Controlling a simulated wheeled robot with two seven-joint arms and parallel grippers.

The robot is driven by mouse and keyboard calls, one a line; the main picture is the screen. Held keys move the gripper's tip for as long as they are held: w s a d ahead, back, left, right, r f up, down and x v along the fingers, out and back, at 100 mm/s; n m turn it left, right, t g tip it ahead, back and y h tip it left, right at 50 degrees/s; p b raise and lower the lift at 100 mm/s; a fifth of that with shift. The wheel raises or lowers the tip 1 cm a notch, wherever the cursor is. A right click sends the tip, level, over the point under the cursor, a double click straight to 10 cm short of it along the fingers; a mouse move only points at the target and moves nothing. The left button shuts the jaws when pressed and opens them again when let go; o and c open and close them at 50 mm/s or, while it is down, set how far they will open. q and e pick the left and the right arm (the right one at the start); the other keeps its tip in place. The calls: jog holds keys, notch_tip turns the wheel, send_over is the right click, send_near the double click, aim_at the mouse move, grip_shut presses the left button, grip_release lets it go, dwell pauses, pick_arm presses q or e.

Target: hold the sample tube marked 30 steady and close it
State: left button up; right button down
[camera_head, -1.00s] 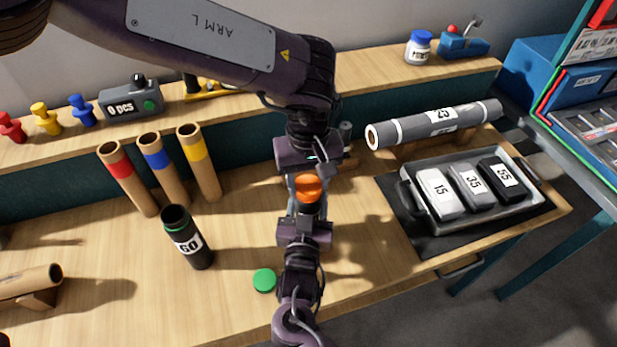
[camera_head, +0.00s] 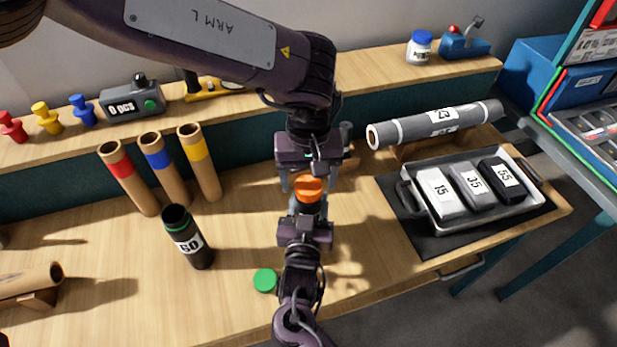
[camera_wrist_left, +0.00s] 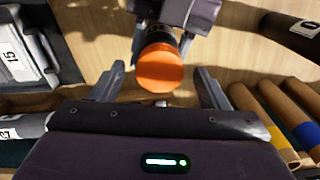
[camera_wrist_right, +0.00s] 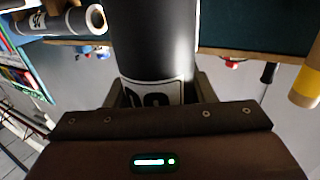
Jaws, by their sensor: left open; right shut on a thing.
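The sample tube (camera_wrist_right: 155,40) is a dark cylinder whose white label is partly hidden in the right wrist view, so I cannot read the full number. My right gripper (camera_head: 308,208) is shut on it. An orange cap (camera_head: 309,188) sits at the tube's top end; whether it is fully seated I cannot tell. The cap (camera_wrist_left: 160,68) also shows in the left wrist view, between the spread fingers of my left gripper (camera_head: 307,181). The left gripper is open, with gaps between its fingers and the cap.
An open tube marked 60 (camera_head: 188,240) stands at left, with a green cap (camera_head: 265,280) lying nearby. Three cardboard tubes (camera_head: 165,170) lean at the back. A grey roll (camera_head: 435,124) and a tray (camera_head: 437,222) with several marked blocks are at right.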

pick_arm(q)
jog(key=shift+r, duration=2)
jog(key=shift+c, duration=0.4)
